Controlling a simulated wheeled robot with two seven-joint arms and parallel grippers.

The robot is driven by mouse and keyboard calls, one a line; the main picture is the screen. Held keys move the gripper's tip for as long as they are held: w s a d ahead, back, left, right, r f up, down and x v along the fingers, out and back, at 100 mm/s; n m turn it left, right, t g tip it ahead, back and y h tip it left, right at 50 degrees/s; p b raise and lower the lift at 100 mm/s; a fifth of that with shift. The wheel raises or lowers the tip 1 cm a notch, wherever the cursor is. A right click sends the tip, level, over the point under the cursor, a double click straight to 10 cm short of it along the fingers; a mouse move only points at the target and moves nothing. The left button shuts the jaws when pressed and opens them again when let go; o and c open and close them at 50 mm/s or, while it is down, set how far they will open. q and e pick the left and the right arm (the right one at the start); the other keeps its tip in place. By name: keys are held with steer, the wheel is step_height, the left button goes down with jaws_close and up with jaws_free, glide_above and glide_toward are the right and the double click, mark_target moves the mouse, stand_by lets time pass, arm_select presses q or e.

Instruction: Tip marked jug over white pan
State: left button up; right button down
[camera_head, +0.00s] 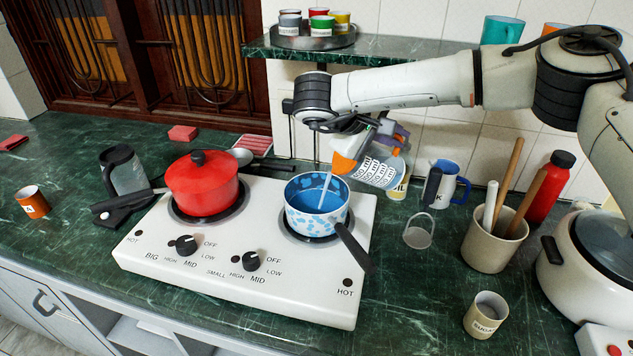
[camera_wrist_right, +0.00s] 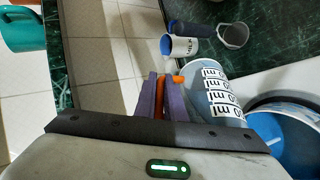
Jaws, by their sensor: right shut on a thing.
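The marked jug (camera_head: 379,172), a clear measuring jug with black ml marks on white labels, is tilted beside and above the white pan (camera_head: 303,222). The pan has blue spots, a blue inside and a dark handle, and sits on the stove's right burner. A thin pale stream runs from the jug's side down into the pan. My right gripper (camera_head: 392,130) is shut on the jug's orange handle; the wrist view shows its purple fingers (camera_wrist_right: 160,97) around the handle, with the jug (camera_wrist_right: 215,92) beside them and the pan (camera_wrist_right: 270,125) at the right. My left gripper is not in view.
A red lidded pot (camera_head: 202,186) is on the left burner of the white stove (camera_head: 210,265). An oil container, a milk jug (camera_head: 446,180), a glass with a dark handle and a utensil crock (camera_head: 493,243) stand to the right. A green shelf (camera_head: 400,50) is behind my arm.

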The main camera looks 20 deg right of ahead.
steer(key=shift+a+r, duration=0.15)
steer(key=shift+r, duration=0.1)
stand_by(0.6)
steer(key=f+y, duration=0.1)
steer(key=d+f+y, duration=0.1)
steer(key=d+f, duration=0.1)
steer(key=shift+s+f+m+y, duration=0.2)
steer(key=shift+f+m+y, duration=0.1)
steer(key=shift+m+y, duration=0.1)
steer(key=shift+d+f+y, duration=0.15)
steer(key=shift+d+y, duration=0.05)
steer(key=shift+y, duration=0.4)
steer(key=d+f+m+y, duration=0.1)
steer(key=d+f+y, duration=0.2)
steer(key=d+y, duration=0.2)
steer(key=shift+s+f+m+t+y, duration=0.25)
steer(key=shift+f+m+t+y, duration=0.15)
steer(key=shift+y, duration=0.7)
step_height(320, 180, up, 6)
steer(key=shift+a, duration=0.1)
